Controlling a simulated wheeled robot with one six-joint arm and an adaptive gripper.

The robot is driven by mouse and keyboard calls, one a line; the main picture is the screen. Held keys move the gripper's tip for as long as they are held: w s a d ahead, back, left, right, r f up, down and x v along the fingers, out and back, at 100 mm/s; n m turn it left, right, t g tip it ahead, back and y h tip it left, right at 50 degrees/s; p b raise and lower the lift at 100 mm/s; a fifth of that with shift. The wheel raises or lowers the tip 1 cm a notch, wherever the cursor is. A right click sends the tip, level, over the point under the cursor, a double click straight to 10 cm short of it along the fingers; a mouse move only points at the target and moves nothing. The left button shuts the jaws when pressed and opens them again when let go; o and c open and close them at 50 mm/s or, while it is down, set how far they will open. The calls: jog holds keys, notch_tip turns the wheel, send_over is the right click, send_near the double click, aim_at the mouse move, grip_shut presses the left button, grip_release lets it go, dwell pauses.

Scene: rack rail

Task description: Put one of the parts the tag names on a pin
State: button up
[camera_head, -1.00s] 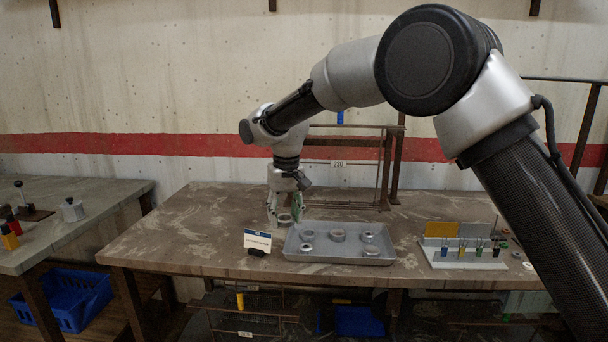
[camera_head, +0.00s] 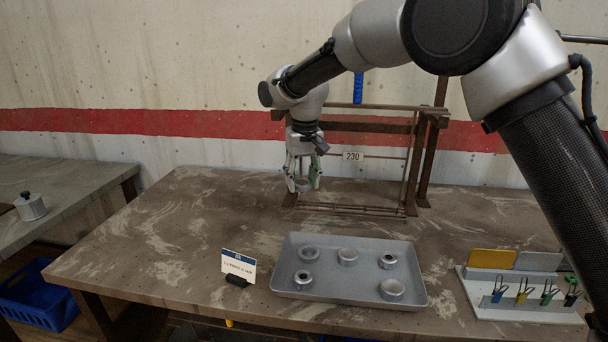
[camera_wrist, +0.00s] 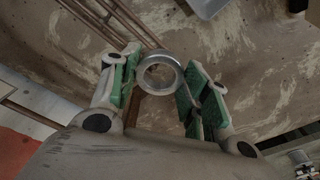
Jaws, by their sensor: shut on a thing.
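My gripper (camera_head: 302,184) is shut on a grey metal ring (camera_head: 303,187), which hangs between its green-lined fingers above the table. In the wrist view the ring (camera_wrist: 142,75) is at the fingertips, its hole facing the camera. Thin rods of the rack (camera_wrist: 112,22) show beyond the ring in the wrist view. A small white card with a blue top (camera_head: 238,264) stands on the table; its text is too small to read.
A grey tray (camera_head: 340,296) with several rings and round parts lies at the table's front middle. A white holder (camera_head: 520,308) with coloured clips stands at the right. A blue item (camera_head: 358,88) shows above the rack. The table's left part (camera_head: 160,235) is clear.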

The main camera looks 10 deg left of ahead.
aim_at(304, 181)
jog(key=shift+w+f, duration=1.15)
jog(key=shift+w, duration=0.2)
jog(key=shift+f, duration=0.9)
jog(key=shift+f, duration=0.1)
jog(key=shift+f, duration=1.4)
jog(key=o, duration=1.1)
